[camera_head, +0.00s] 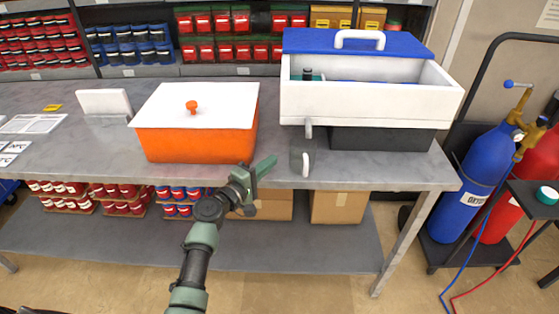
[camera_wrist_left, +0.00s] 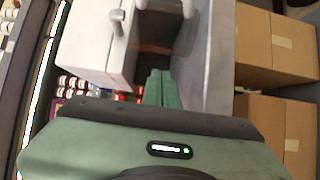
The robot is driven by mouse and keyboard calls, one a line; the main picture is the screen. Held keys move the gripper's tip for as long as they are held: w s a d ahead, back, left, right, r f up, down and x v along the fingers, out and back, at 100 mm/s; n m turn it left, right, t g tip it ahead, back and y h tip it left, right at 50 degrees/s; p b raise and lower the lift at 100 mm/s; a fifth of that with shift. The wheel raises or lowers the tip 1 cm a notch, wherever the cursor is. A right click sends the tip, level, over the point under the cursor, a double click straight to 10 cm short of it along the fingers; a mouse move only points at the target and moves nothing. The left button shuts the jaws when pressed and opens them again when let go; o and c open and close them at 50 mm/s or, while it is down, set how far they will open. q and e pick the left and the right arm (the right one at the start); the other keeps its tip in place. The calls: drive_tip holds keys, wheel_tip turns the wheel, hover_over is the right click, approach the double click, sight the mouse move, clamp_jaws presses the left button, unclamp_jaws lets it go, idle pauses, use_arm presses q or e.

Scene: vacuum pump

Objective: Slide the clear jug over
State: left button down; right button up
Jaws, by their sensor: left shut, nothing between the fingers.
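The clear jug (camera_head: 296,158) is small and see-through, with a pale handle on its right side. It stands near the front edge of the grey table, below the white cooler. In the left wrist view the jug's pale handle (camera_wrist_left: 186,40) shows beyond my fingers. My left gripper (camera_head: 268,165) is at the table's front edge, left of the jug, with its green fingers together and empty. In the left wrist view the closed fingers (camera_wrist_left: 160,88) point toward the jug; a small gap seems to lie between them. My right gripper is not in view.
A white cooler (camera_head: 375,104) with a blue lid (camera_head: 358,44) sits on a dark block (camera_head: 385,138) behind the jug. An orange box (camera_head: 200,142) with a white lid stands to the left. The table's front strip (camera_head: 370,172) right of the jug is clear. Gas cylinders (camera_head: 475,180) stand at right.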

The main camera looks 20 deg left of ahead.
sight(290, 159)
use_arm(q)
drive_tip(key=shift+w+d+p, duration=0.15)
drive_tip(key=shift+w+d, duration=0.15)
drive_tip(key=shift+d, duration=0.45)
drive_tip(key=shift+w+d+p, duration=0.15)
drive_tip(key=shift+w+d, duration=0.1)
drive_tip(key=shift+d, duration=0.45)
drive_tip(key=shift+w+d+f+b, duration=0.1)
drive_tip(key=shift+w+d+b, duration=0.1)
drive_tip(key=shift+d+b, duration=0.25)
drive_tip(key=shift+w+d, duration=0.15)
drive_tip(key=shift+d, duration=0.2)
